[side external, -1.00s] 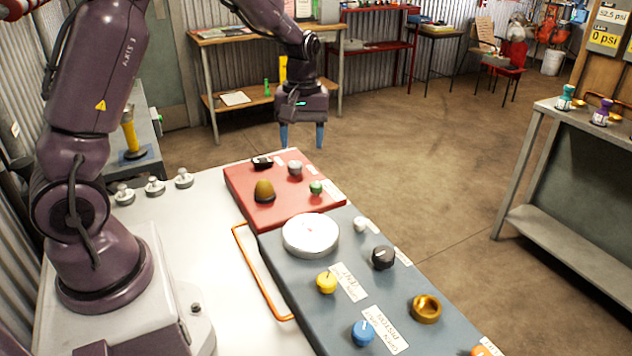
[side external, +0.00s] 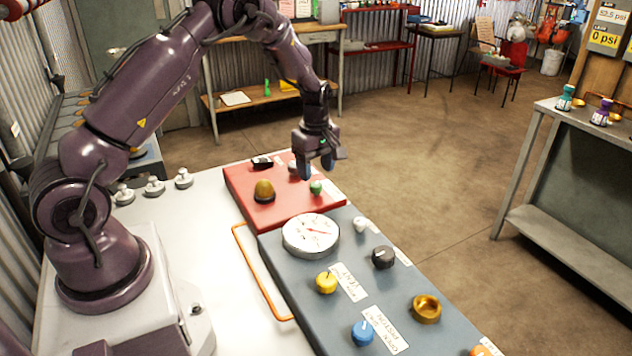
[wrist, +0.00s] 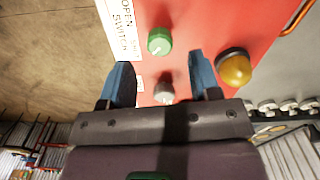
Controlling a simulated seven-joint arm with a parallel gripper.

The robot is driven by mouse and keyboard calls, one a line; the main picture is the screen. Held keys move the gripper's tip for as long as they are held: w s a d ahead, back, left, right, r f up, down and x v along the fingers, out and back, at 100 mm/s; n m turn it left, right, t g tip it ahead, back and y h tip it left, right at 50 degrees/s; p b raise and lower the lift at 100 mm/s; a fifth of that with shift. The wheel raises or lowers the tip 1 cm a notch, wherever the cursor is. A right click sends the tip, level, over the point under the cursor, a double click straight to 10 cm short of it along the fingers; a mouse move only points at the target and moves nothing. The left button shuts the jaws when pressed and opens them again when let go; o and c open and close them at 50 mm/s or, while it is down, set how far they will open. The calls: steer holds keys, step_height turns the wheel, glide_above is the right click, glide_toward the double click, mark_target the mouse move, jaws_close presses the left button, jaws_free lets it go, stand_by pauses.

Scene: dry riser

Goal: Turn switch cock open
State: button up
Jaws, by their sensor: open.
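A green knob (side external: 316,187) with a pale pointer mark stands on the red panel (side external: 310,207). It also shows in the wrist view (wrist: 160,41), beside a white label (wrist: 122,30) reading "OPEN SWITCH"; the label is partly cut off. My gripper (side external: 317,166) is over the far right part of the red panel, near the green knob. In the wrist view its blue fingers (wrist: 161,74) are apart with nothing held. The green knob appears just beyond the fingertips, roughly centred between them. A grey knob (wrist: 164,92) appears between the fingers, closer to the palm.
An amber dome (side external: 264,190) and a black switch (side external: 262,162) share the red panel. A round white gauge (side external: 310,235) is in front of it. Yellow (side external: 326,282), black (side external: 383,257) and blue (side external: 363,332) knobs stand on the grey panel. Open floor lies right.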

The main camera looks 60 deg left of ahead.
mark_target(316, 184)
steer(key=shift+f, duration=2.2)
steer(key=shift+c, duration=0.5)
steer(key=c, duration=0.8)
